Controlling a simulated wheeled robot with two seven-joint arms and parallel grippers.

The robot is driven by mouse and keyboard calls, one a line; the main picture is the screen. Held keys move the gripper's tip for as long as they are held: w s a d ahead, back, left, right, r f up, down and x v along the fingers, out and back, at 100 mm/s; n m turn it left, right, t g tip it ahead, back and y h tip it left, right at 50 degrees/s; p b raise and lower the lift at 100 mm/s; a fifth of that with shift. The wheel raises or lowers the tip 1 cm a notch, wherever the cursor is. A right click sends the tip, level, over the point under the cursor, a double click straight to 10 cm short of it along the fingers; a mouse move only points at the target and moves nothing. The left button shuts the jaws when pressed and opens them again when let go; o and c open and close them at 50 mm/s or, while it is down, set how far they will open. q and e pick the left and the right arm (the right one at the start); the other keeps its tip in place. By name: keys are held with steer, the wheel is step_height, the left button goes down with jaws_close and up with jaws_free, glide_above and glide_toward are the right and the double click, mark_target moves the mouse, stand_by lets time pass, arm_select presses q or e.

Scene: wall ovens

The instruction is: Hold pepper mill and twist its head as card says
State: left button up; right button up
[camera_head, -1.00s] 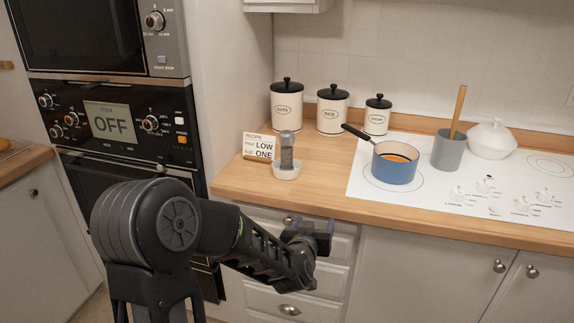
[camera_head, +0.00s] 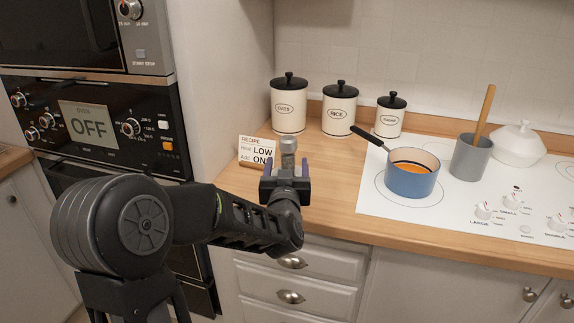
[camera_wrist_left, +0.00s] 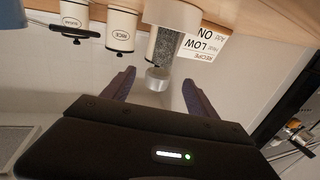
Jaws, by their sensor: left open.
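The pepper mill (camera_head: 288,150) has a grey body and a lighter head. It stands upright on the counter, its lower part hidden behind my left gripper (camera_head: 286,184) in the head view. In the left wrist view, which is upside down, the mill (camera_wrist_left: 165,45) stands in a white dish (camera_wrist_left: 172,12), with its silver head (camera_wrist_left: 157,80) between the open fingers in the picture. My left gripper is open and empty, and I see no contact. The recipe card (camera_head: 258,150) beside the mill reads Heat LOW, Add ONE. My right gripper is out of view.
A blue pot (camera_head: 412,182) with orange contents sits on the white hob (camera_head: 375,210), its handle pointing left. Canisters (camera_head: 339,110) stand behind. A grey utensil cup (camera_head: 470,160) and a white lidded pot (camera_head: 516,143) stand right. The oven display (camera_head: 88,124) reads OFF.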

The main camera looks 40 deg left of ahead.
mark_target(288, 155)
arm_select(q)
steer(key=shift+p+x, duration=0.6)
steer(key=shift+x, duration=3.3)
jaws_close()
jaws_free()
